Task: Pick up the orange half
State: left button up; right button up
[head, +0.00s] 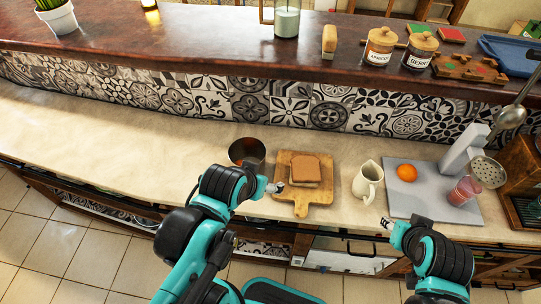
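A round orange fruit (407,173) rests on the grey board (404,204) at the right of the counter. It looks like the orange half, but its cut face cannot be made out. My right gripper (386,223) is near the counter's front edge, below and to the left of the fruit and apart from it. My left gripper (277,187) is over the left edge of the wooden cutting board (291,207), beside the bread, far from the fruit. Both grippers are too small in view to tell whether they are open or shut.
A white jug (367,182) stands left of the grey board. A reddish glass (464,190) and a grey upright stand right of the fruit, with a hanging skimmer (488,172) nearby. Bread (305,170) and a dark pot (247,151) are farther left. The far left counter is clear.

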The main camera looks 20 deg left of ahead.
aim_at(407, 174)
jog(key=l+z, duration=0.4)
jog(key=i+l+z, duration=0.1)
jog(key=l+z, duration=0.15)
jog(key=z, duration=0.15)
jog(key=i+l+z, duration=0.15)
jog(key=z, duration=0.25)
jog(key=l, duration=0.1)
